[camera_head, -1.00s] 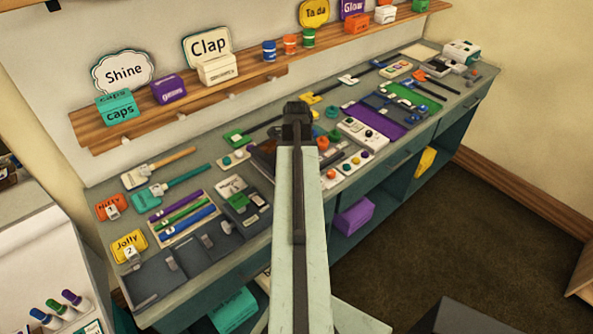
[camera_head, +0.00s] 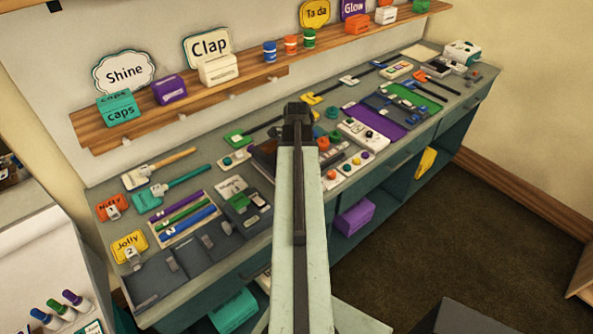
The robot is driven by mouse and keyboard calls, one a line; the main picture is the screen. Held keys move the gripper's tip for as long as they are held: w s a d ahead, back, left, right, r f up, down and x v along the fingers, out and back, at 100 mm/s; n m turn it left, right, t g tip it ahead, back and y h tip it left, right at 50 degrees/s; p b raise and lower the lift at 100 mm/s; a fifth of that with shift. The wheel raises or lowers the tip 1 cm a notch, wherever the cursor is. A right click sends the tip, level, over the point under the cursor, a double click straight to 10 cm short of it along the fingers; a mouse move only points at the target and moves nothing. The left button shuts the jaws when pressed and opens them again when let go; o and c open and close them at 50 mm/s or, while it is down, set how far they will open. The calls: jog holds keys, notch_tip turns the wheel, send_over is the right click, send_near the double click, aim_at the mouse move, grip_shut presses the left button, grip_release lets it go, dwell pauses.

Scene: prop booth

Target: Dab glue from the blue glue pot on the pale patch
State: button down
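A small blue pot (camera_head: 270,51) with a pale band stands upright on the wooden wall shelf. It is left of an orange pot (camera_head: 291,45) and a green pot (camera_head: 308,38). A flat pale patch (camera_head: 420,51) lies at the far back end of the counter; I cannot be sure it is the task's patch. My arm reaches up the middle of the view over the counter. My gripper (camera_head: 297,113) is its dark end, seen from behind, below the pots in the picture. Its fingers are hidden, and nothing held is visible.
The grey counter (camera_head: 188,292) is crowded with brushes, trays, coloured pieces and a purple mat (camera_head: 376,118). The shelf (camera_head: 190,106) also carries signs and boxes. Open cubbies below hold a purple box (camera_head: 355,215). Dark floor (camera_head: 480,215) lies clear at the right.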

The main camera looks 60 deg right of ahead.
jog(key=shift+w+d, duration=0.1)
jog(key=shift+w, duration=0.05)
jog(key=shift+w+d, duration=0.1)
jog(key=shift+w, duration=0.3)
jog(key=shift+s, duration=0.15)
jog(key=shift+s+a, duration=0.2)
jog(key=shift+s, duration=0.2)
jog(key=shift+w+d, duration=0.1)
jog(key=shift+w, duration=0.1)
jog(key=shift+w+d, duration=0.1)
jog(key=shift+w, duration=0.25)
jog(key=shift+s, duration=0.1)
jog(key=shift+s+a, duration=0.2)
jog(key=shift+s, duration=0.25)
